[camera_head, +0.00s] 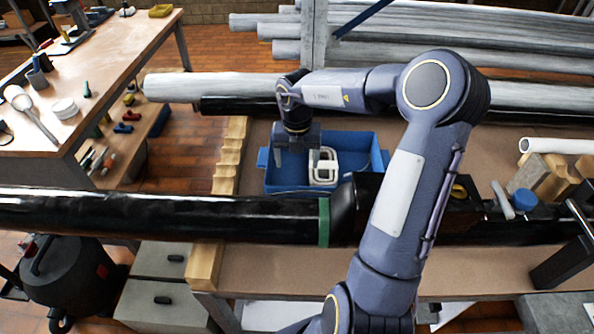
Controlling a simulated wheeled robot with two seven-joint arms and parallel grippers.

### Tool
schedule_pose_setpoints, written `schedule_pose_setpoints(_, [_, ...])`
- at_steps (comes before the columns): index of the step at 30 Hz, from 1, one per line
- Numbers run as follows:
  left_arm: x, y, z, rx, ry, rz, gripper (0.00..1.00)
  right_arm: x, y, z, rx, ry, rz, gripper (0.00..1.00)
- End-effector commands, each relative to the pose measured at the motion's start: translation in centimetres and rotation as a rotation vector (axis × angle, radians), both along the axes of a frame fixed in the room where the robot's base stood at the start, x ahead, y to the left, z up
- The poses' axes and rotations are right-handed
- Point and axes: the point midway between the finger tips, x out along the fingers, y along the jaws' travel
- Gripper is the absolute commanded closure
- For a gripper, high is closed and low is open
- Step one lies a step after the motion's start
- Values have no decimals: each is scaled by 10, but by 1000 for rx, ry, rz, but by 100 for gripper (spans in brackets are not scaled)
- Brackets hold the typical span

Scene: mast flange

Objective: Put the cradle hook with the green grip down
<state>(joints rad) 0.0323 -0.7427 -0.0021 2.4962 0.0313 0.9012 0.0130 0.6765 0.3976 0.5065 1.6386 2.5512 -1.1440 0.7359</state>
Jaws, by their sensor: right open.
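My right gripper (297,164) points down over the blue crate (363,141), fingers apart, with nothing seen between them. Pale looped pieces (323,167), possibly cradle hooks, are in the crate just right of the fingers. I see no green grip on them, so I cannot tell which one is the hook with the green grip. The crate's near side is partly hidden behind a long black pipe. My left gripper is not in view.
The long black pipe (150,214), with a green band (324,222), crosses in front of the crate. A notched wooden rack (229,155) stands left of the crate. Grey pipes (450,45) lie behind. A wooden workbench (118,62) with tools is at the left.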

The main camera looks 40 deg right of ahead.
Motion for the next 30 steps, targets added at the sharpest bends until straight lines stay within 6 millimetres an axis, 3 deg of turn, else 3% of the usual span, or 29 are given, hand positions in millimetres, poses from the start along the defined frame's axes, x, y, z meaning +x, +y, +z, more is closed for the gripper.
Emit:
schedule_pose_setpoints(5, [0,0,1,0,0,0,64,2,-3,15,-25,-18,17,24])
schedule_pose_setpoints(8, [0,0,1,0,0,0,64,10,-16,30,-143,-105,105,24])
schedule_pose_setpoints(11, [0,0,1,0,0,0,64,29,-35,65,-371,-267,301,24])
schedule_pose_setpoints(14, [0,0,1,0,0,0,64,48,-37,121,-647,-452,599,24])
schedule_pose_setpoints(17, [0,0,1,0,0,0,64,57,-13,176,-900,-599,949,24])
schedule_pose_setpoints(18, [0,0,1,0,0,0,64,56,3,194,-992,-645,1098,24])
schedule_pose_setpoints(21, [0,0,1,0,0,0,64,40,53,223,-1186,-727,1492,24])
schedule_pose_setpoints(25, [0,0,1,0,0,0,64,-9,121,222,-1356,-755,2042,24])
schedule_pose_setpoints(29, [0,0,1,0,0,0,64,-80,168,182,-1395,-684,2606,24])
schedule_pose_setpoints(30, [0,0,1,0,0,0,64,-102,175,166,1365,640,-2741,24])
